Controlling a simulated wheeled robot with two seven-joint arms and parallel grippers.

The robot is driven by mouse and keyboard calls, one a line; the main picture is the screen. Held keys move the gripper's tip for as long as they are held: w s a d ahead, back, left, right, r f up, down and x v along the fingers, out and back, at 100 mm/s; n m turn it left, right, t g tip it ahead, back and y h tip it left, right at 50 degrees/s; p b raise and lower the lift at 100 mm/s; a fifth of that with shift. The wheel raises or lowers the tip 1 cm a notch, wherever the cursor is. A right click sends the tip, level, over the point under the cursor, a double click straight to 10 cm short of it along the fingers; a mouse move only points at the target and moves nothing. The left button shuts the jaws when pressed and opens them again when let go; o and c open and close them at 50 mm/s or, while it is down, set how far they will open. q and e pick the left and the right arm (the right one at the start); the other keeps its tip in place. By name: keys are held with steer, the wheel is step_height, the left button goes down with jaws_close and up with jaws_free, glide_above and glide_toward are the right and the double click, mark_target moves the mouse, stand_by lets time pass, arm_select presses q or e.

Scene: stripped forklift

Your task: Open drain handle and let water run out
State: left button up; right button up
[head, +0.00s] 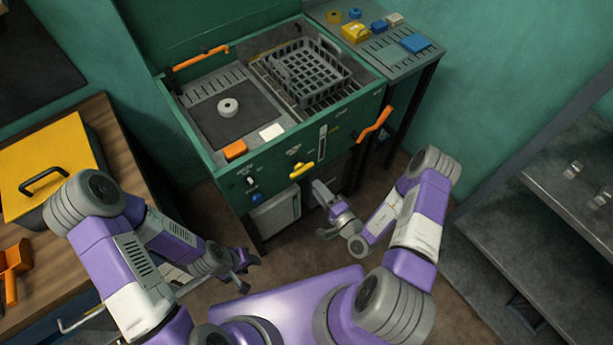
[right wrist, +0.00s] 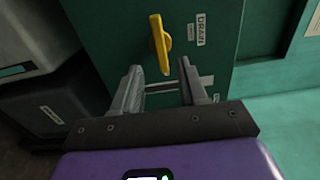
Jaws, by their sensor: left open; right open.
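The yellow drain handle (head: 301,170) is on the front panel of the green sink unit (head: 232,180). In the right wrist view the yellow handle (right wrist: 160,44) stands lengthwise up the picture, beside a white DRAIN label (right wrist: 201,30). My right gripper (head: 322,190) is open in front of the panel. In the right wrist view its fingers (right wrist: 159,68) are spread, with the handle just beyond the tips and nothing between them. I cannot tell how deep the gap is. My left gripper (head: 249,272) is open and empty, low and away from the unit. No running water is visible.
An orange handle (head: 375,125) juts from the unit's right corner. Grey boxes (head: 275,216) stand below the panel. A wooden bench (head: 120,130) is at left, dark shelves (head: 560,150) at right.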

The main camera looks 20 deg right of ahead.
mark_target(303, 172)
steer(key=b+x, duration=0.1)
steer(key=x, duration=0.6)
jaws_close()
